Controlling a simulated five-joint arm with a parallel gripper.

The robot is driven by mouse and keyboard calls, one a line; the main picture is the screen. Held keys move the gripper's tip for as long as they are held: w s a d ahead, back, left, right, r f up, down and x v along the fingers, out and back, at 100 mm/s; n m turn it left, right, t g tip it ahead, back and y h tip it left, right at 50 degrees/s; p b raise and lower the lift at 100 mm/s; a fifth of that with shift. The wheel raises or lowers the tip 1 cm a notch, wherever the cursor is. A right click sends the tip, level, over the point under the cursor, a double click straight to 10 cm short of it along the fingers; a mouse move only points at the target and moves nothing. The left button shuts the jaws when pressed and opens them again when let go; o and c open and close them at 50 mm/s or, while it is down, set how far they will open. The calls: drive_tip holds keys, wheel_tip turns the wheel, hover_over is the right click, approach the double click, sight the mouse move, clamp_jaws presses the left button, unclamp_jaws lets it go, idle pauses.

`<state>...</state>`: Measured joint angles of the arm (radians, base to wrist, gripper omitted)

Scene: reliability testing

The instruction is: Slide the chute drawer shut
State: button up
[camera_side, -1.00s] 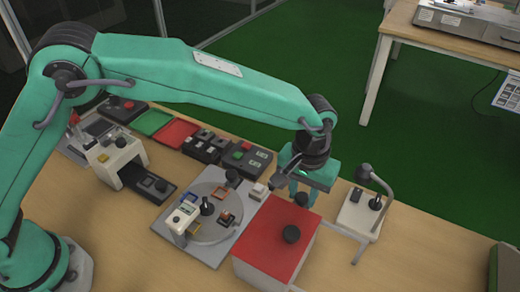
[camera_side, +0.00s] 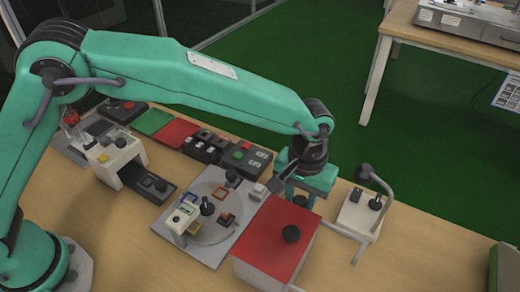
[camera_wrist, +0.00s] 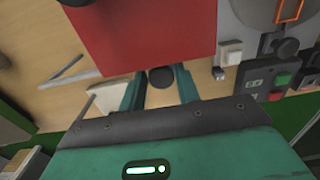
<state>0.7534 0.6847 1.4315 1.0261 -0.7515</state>
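My gripper (camera_side: 300,194) is at that far edge, pointing down. In the wrist view, my gripper (camera_wrist: 159,72) has its two green fingers apart, with the dark knob (camera_wrist: 161,78) between them, near the red box's edge (camera_wrist: 145,35). Gaps show beside the knob; whether either finger touches it is unclear.
A white stand with a curved lamp-like arm (camera_side: 372,178) stands close to the right. A grey plate with a round dial (camera_side: 208,215) lies left of the box. A white machine with a dark tray (camera_side: 148,184) stands further left. Bare table lies to the front right.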

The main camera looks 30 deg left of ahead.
drive_tip(key=shift+o, duration=0.5)
drive_tip(key=shift+r, duration=0.1)
drive_tip(key=shift+r, duration=2.4)
drive_tip(key=shift+w+a+r, duration=0.1)
